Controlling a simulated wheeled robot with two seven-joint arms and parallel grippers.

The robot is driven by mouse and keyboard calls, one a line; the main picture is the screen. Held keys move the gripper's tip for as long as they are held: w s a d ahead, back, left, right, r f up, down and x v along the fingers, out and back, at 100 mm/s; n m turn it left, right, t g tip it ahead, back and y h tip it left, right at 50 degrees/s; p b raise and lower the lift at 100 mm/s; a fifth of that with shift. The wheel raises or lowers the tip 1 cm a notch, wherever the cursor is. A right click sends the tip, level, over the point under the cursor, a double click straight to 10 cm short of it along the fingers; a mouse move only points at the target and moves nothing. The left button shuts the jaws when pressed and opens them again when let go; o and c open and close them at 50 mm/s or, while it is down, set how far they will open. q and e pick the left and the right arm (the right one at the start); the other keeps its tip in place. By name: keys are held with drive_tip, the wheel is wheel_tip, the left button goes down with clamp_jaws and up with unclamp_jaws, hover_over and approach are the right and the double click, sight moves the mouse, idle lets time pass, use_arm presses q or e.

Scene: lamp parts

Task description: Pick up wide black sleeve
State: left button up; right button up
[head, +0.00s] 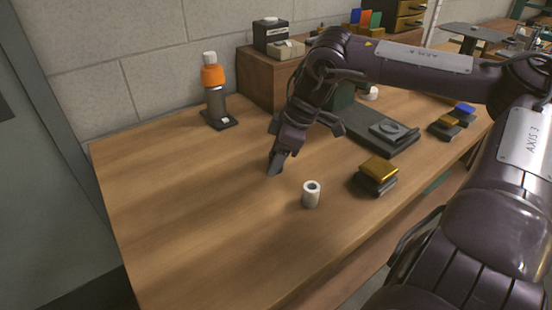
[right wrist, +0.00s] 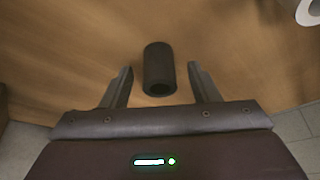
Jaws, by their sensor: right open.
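The wide black sleeve (right wrist: 159,66) shows in the right wrist view as a short dark cylinder on the wooden table. It lies between and slightly beyond the fingertips of my right gripper, with a gap on each side. My right gripper (head: 275,165) is open and points down at the table in the head view. In that view I cannot make out the sleeve, which seems hidden by the gripper. My left gripper is not in view.
A white sleeve (head: 311,196) stands near the right gripper. A lamp-like assembly with an orange collar (head: 213,76) stands at the back left. A gold-topped block (head: 378,170) and a dark tray (head: 380,133) are to the right. The table's left front (head: 190,230) is clear.

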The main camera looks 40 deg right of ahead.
drive_tip(key=c, duration=1)
drive_tip(key=shift+r, duration=0.1)
drive_tip(key=shift+c, duration=0.2)
